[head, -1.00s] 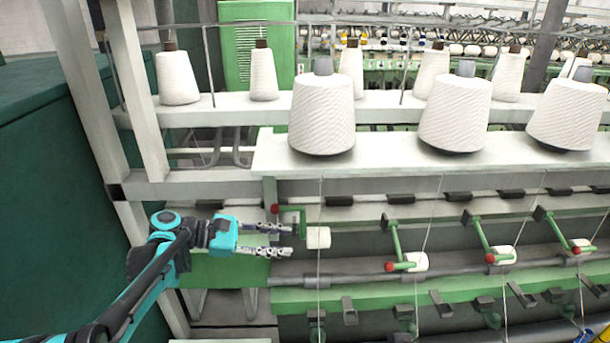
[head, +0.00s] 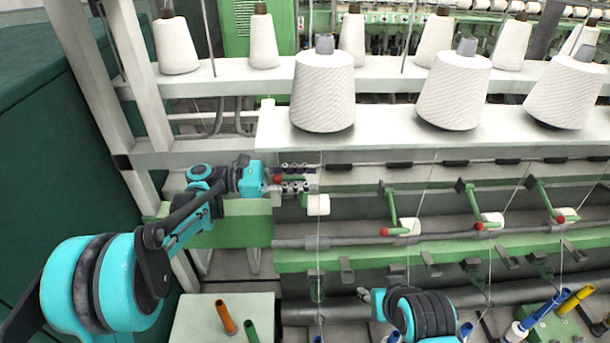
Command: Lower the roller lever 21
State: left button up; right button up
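The leftmost roller lever is green with a red knob (head: 277,180). It stands raised, its knob higher than those of the levers to its right. A white roller (head: 318,205) sits just below and right of it. My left gripper (head: 298,179) points right at the lever. Its two fingers are apart, one above and one below, and the red knob shows between them near their base. Whether they touch it I cannot tell. The fingers partly hide the lever's green arm.
Further levers with red knobs (head: 384,232) hang lower along the green rail to the right. Large white yarn cones (head: 323,92) stand on the shelf above, with threads running down. Coloured tubes (head: 226,317) stand below.

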pick_arm(q)
jog(key=shift+c, duration=0.2)
grip_shut()
jog(key=shift+s+d, duration=0.1)
jog(key=shift+d, duration=0.05)
pick_arm(e)
jog(key=shift+s, duration=0.1)
